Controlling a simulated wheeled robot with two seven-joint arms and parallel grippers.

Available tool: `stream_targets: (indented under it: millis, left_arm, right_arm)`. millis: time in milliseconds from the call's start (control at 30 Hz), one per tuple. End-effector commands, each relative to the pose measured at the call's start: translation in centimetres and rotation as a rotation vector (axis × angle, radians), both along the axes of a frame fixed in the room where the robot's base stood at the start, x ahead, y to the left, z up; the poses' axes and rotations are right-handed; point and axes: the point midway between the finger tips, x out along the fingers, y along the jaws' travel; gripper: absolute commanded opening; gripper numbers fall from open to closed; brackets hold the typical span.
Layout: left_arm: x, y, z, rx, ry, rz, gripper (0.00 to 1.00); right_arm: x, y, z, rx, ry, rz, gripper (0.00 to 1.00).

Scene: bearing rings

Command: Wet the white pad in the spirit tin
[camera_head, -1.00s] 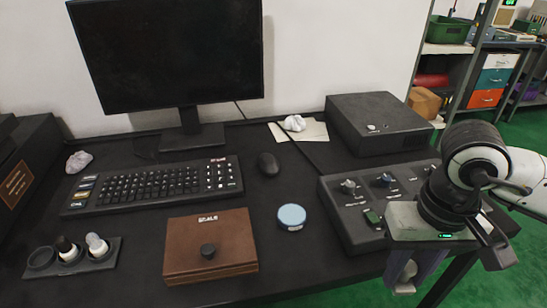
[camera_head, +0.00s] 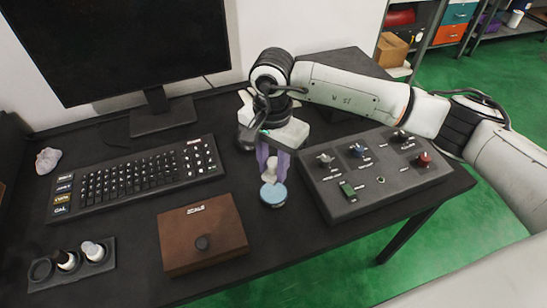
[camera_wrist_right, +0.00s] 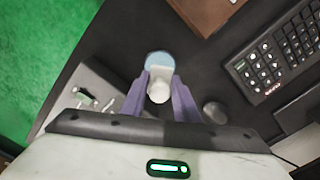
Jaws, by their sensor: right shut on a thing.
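The spirit tin (camera_head: 273,196) is a small round tin with a light blue top, standing on the desk between the brown box and the control panel. My right gripper (camera_head: 270,172) points down over it, its purple fingers shut on a small white piece that looks like the white pad (camera_head: 268,177). In the right wrist view the pad (camera_wrist_right: 159,90) sits between the fingers (camera_wrist_right: 160,98), and the tin (camera_wrist_right: 159,58) shows just beyond it. The pad's lower end overlaps the tin's far edge in the head view; I cannot tell whether they touch. My left gripper is out of view.
A brown box (camera_head: 203,233) with a dark knob stands left of the tin. The control panel (camera_head: 345,205) with knobs is close on the right. A holder (camera_head: 73,264) with one empty hole is at front left. The keyboard (camera_head: 130,180) and mouse (camera_head: 245,138) lie behind.

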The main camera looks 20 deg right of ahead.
Motion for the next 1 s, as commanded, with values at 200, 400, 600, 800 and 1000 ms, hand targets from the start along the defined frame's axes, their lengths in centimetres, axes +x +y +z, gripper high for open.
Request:
stream_targets:
  millis: [200,400,600,800,1000]
  left_arm:
    - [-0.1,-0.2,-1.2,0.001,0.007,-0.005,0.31]
    - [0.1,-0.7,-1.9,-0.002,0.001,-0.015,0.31]
    - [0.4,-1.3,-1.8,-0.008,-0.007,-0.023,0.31]
    - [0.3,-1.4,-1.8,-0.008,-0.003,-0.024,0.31]
    - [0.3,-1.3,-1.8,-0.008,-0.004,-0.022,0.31]
  right_arm:
    - [0.0,0.0,-2.0,0.001,0.001,0.002,0.10]
    - [-0.1,0.0,-4.2,0.001,0.001,0.004,0.10]
    - [0.0,0.0,-5.5,0.001,-0.001,0.005,0.10]
    - [0.0,0.0,-5.7,0.001,-0.002,0.005,0.10]
    - [0.0,0.0,-5.7,0.001,-0.001,0.005,0.10]
